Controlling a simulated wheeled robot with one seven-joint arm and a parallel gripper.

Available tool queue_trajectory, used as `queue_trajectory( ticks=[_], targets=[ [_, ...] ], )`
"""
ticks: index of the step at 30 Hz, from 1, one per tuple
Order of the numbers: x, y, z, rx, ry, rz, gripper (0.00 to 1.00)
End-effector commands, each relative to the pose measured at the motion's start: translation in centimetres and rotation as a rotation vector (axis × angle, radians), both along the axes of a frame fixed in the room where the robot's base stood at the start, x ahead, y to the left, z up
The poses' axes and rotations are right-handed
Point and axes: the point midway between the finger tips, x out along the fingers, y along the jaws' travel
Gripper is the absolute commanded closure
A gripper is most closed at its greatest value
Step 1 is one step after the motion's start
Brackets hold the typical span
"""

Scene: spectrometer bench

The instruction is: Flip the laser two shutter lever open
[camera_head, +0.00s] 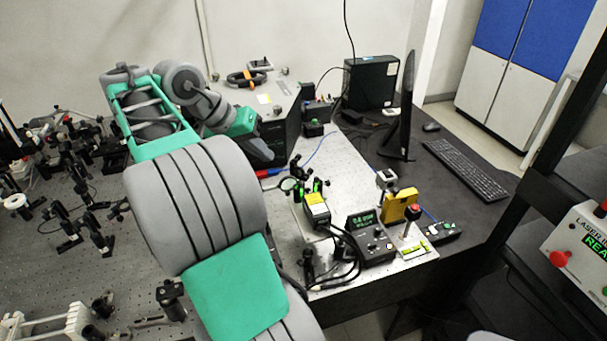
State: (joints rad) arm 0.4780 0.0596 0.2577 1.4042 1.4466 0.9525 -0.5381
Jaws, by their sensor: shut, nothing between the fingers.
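My gripper (262,154) is at the end of my green and grey arm, over the optical bench beside a dark grey box (280,122). It is shut and empty; its fingertips are small and hard to make out. A small black laser-like unit with a yellow label (317,212) stands on the bench to the right of and below the gripper in the picture. Small black mounts with green parts (300,186) stand just behind it. I cannot make out which part is the laser two shutter lever, nor its position. My arm hides part of the bench.
A display box (366,240) with cables, a yellow block (400,205) and a red-topped post (413,213) stand near the bench's right end. A monitor (402,115) and keyboard (462,170) are beyond. Several optic mounts (75,220) crowd the left.

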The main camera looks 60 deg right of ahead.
Motion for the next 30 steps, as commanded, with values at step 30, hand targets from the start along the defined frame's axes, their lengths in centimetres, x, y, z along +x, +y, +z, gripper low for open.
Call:
queue_trajectory(
  ticks=[30],
  targets=[
    [-5.7,-5.7,-8.2,-0.005,-0.002,-0.018,1.00]
  ],
)
